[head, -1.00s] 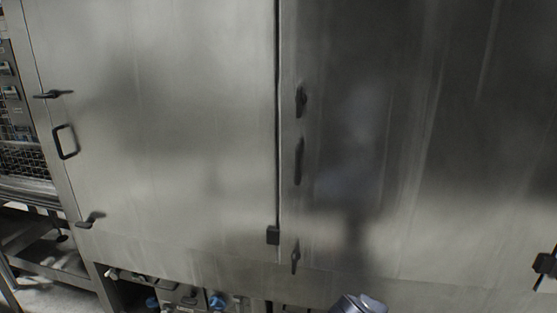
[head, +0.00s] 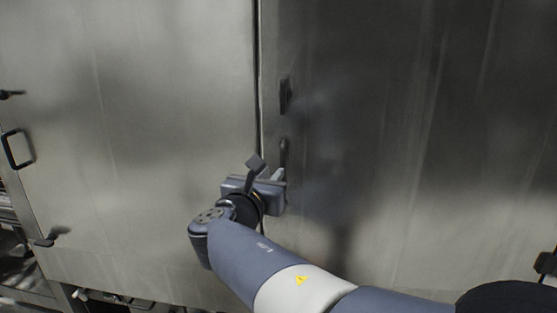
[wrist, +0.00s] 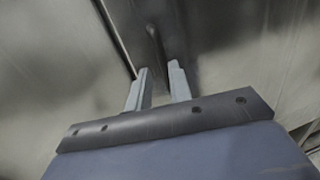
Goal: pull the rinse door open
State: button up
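The right-hand door (head: 400,130) is a dark steel panel, closed against the frame. Its upright black pull handle (head: 284,152) is near its left edge, partly hidden behind my gripper. A black latch (head: 285,96) sits above it. My gripper (head: 279,177) is at the lower part of the handle. In the wrist view, the two fingers of my gripper (wrist: 160,74) are apart with nothing held between them. The handle (wrist: 155,42) shows just beyond the fingertips, roughly in line with the gap. I cannot tell whether they touch. No label shows which door is the rinse door.
The left-hand door (head: 130,110) is also closed, with a black pull handle (head: 18,149) and latches at its left edge. A black hinge (head: 546,263) is at the lower right. My arm covers the lower middle.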

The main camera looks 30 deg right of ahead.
aim_at(282, 162)
jog(key=p+x, duration=0.1)
jog(key=x, duration=0.7)
jog(key=shift+w+d+f+p, duration=0.1)
jog(key=shift+w+d+p, duration=0.1)
jog(key=shift+d+p, duration=0.1)
jog(key=shift+c, duration=0.2)
grip_shut()
